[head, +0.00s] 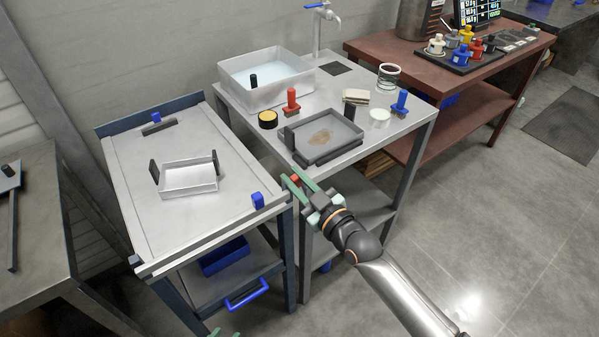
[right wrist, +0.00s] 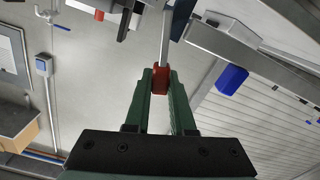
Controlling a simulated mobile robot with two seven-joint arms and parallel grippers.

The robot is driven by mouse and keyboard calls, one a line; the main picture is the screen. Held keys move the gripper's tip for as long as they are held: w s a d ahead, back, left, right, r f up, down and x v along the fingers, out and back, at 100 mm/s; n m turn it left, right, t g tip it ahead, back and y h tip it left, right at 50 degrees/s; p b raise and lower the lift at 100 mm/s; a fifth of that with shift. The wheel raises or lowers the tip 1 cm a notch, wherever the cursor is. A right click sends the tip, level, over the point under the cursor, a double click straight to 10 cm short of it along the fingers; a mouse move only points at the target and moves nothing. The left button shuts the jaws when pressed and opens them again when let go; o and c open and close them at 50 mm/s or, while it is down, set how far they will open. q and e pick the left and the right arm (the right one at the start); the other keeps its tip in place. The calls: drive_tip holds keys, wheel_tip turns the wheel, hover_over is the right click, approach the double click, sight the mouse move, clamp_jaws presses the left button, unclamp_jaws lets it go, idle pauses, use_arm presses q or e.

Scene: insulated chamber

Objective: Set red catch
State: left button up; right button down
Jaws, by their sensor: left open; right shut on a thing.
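The red catch (head: 295,178) is small and sits at the corner between the blue-framed cart (head: 190,243) and the grey steel table (head: 415,125). My right gripper (head: 301,184) is shut on it. In the right wrist view the red catch (right wrist: 160,80) sits between the green fingertips (right wrist: 160,86), and a thin grey bar (right wrist: 165,38) runs up from it. I cannot tell exactly how the catch is attached. Of my left gripper (head: 223,333) only green fingertips show at the bottom edge, apart and empty, below the cart.
The steel table holds a water basin (head: 250,98), a dark tray (head: 345,150), a red stamp-like tool (head: 291,103) and a blue one (head: 400,101). A blue handle (head: 246,295) sticks out below the cart.

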drive_tip(key=shift+s+a+f+n+p, duration=0.3)
drive_tip(key=shift+a+n, duration=0.1)
drive_tip(key=shift+n, duration=0.5)
drive_tip(key=shift+s+a+f+n+p, duration=0.15)
drive_tip(key=shift+s+a+n, duration=0.15)
drive_tip(key=shift+n, duration=0.6)
drive_tip(key=shift+a, duration=0.1)
drive_tip(key=c, duration=0.8)
unclamp_jaws()
drive_tip(key=shift+o, duration=0.2)
drive_tip(key=v, duration=1.2)
drive_tip(key=shift+s, duration=0.2)
